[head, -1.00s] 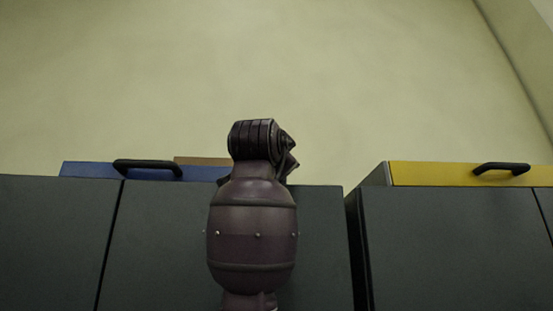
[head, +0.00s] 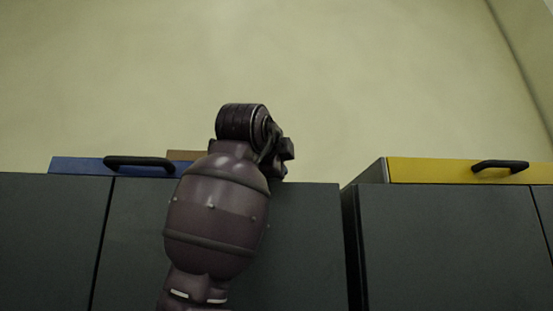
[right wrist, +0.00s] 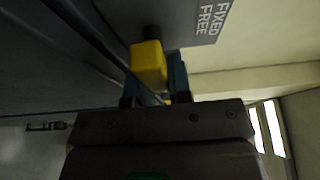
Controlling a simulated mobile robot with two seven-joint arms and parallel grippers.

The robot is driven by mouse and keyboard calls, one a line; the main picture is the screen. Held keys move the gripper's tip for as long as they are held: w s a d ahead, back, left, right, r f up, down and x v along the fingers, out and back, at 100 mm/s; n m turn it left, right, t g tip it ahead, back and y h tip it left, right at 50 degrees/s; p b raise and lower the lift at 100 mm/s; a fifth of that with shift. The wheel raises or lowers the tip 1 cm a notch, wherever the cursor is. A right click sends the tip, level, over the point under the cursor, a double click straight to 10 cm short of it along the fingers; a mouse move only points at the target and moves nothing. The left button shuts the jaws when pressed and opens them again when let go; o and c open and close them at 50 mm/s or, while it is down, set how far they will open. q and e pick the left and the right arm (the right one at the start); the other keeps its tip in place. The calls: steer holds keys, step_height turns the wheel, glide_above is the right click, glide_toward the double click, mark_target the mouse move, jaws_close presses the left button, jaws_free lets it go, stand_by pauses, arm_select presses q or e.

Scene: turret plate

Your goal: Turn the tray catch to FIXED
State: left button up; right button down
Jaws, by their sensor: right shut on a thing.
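The tray catch (right wrist: 148,62) is a yellow block in the right wrist view, beside a grey plate (right wrist: 180,22) lettered FIXED and FREE. My right gripper (right wrist: 154,82) is shut on the catch, its dark fingers partly hidden behind its own body. Which word the catch points to, I cannot tell. In the head view an arm of mine rises in the middle and leans right at its top; its fingers and the catch cannot be made out there. My left gripper is not seen.
Dark grey cabinets (head: 270,235) fill the lower head view. A blue panel (head: 72,166) with a black handle (head: 140,162) tops the left one, and a yellow panel (head: 440,172) with a black handle (head: 500,166) the right one. The wall above is bare.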

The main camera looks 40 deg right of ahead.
stand_by(0.5)
steer(key=c, duration=1)
jaws_free()
steer(key=shift+s, duration=0.1)
steer(key=shift+c, duration=0.2)
steer(key=b+v, duration=0.2)
steer(key=v, duration=0.8)
steer(key=shift+s+a, duration=0.25)
steer(key=shift+a, duration=0.05)
